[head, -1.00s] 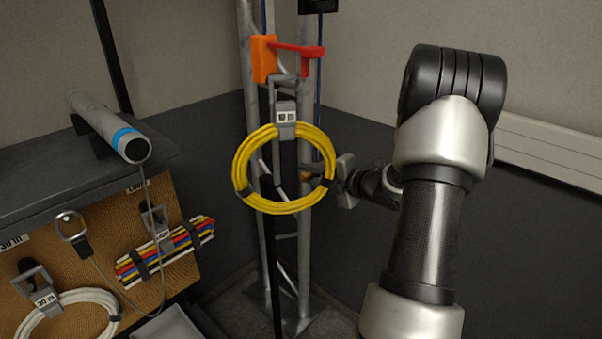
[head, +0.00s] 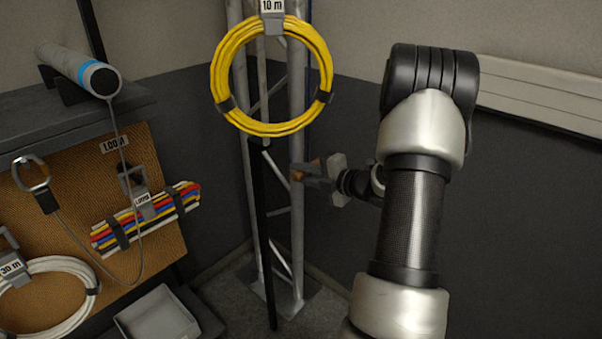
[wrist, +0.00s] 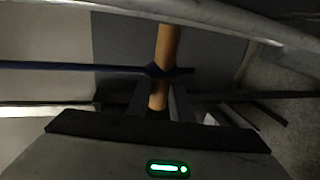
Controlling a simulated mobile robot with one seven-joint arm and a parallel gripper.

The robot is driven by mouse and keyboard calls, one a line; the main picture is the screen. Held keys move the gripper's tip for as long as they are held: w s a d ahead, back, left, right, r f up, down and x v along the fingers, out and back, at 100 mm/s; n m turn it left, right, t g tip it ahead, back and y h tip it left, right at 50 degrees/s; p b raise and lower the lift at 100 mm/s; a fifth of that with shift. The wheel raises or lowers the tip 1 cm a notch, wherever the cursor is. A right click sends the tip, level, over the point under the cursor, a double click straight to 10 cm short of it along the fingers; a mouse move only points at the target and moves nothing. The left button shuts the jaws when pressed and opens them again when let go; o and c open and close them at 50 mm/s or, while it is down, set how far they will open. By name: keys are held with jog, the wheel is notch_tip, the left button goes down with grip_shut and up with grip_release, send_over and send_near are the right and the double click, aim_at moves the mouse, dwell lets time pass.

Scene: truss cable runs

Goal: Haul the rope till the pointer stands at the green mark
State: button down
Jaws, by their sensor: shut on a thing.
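My gripper (head: 313,172) is beside the metal truss, below the yellow coil. A thin dark blue rope (wrist: 70,67) runs in from the left and meets the handle at a dark knot or band. I see no pointer and no green mark in either view.
The truss (head: 297,220) stands in the corner, with a yellow cable coil (head: 223,75) in front of its upper part. At left are a shelf with a grey cylinder (head: 68,66), a board (head: 155,245) with cables, and a grey tray (head: 160,318). Floor shows around the truss base.

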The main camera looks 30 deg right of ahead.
jog(key=shift+s+f, duration=0.1)
jog(key=shift+f, duration=0.05)
jog(key=c, duration=1.6)
grip_release()
jog(key=shift+c, duration=0.2)
jog(key=p+v, duration=0.2)
jog(key=v, duration=1.5)
jog(key=shift+s+p, duration=0.2)
jog(key=shift+p, duration=0.2)
